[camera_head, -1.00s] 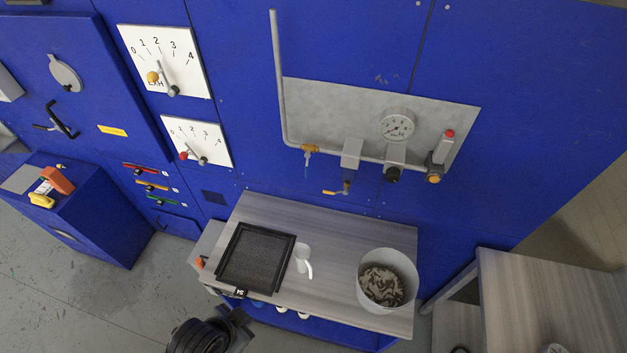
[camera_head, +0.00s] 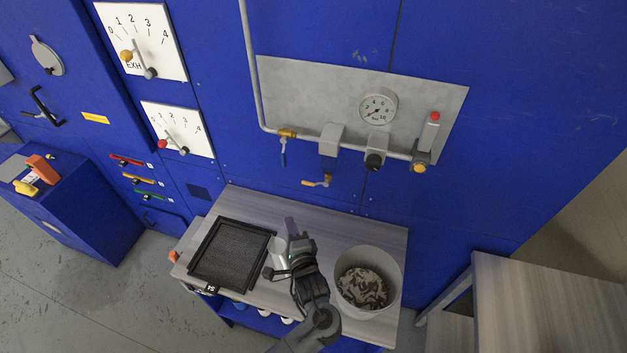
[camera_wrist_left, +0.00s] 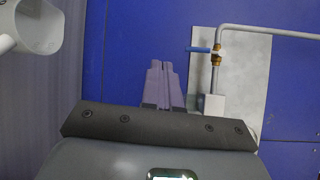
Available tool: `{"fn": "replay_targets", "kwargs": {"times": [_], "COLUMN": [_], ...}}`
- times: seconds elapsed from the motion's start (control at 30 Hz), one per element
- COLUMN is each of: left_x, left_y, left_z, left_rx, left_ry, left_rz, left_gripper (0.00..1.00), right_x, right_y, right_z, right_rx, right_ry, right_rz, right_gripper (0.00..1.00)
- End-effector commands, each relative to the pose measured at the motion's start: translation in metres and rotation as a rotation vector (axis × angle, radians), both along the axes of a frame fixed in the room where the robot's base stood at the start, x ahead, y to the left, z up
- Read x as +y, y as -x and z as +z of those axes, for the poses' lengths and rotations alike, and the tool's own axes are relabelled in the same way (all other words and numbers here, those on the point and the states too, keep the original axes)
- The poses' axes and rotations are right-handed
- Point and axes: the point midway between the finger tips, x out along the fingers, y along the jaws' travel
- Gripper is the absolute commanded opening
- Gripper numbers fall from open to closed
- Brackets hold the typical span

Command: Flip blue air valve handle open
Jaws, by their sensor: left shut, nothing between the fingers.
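The blue air valve handle (camera_head: 283,157) hangs down from a brass valve body (camera_head: 287,133) on the grey pipe, crosswise to the pipe. In the left wrist view the blue handle (camera_wrist_left: 201,49) sticks out to the left of the brass valve (camera_wrist_left: 217,55). My left gripper (camera_head: 291,226) is over the bench, below the handle and apart from it. Its pale fingers (camera_wrist_left: 166,84) are together and empty, with the handle up and to the right of them in the wrist view. My right gripper is out of view.
A grey bench (camera_head: 335,220) holds a black mesh tray (camera_head: 195,247), a white cup (camera_head: 279,249) close to my left gripper, and a bin (camera_head: 394,263) with scraps. A pressure gauge (camera_head: 378,108) and a yellow-handled valve (camera_head: 316,183) are right of the blue handle.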

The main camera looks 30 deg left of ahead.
Motion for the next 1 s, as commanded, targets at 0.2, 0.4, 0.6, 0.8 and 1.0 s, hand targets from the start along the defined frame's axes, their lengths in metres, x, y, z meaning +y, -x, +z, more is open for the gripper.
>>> {"fn": "replay_targets", "kwargs": {"times": [0.2,0.4,0.6,0.8,1.0], "left_x": [-0.023,-0.026,-0.026,-0.026,-0.019], "left_y": [-0.049,-0.064,-0.066,-0.066,-0.071], "left_z": [0.036,0.059,0.063,0.062,0.063], "left_rx": [-0.112,-0.164,-0.172,-0.171,-0.171], "left_ry": [0.026,0.034,0.035,0.034,0.033], "left_rz": [-0.018,-0.022,-0.023,-0.023,-0.023], "left_gripper": [0.00,0.00,0.00,0.00,0.00], "right_x": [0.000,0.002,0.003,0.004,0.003], "right_y": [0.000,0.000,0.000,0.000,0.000], "right_z": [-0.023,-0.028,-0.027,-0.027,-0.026], "right_rx": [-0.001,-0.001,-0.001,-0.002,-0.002], "right_ry": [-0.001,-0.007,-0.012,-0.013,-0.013], "right_rz": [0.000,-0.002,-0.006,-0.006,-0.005], "right_gripper": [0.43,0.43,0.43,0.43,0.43]}}
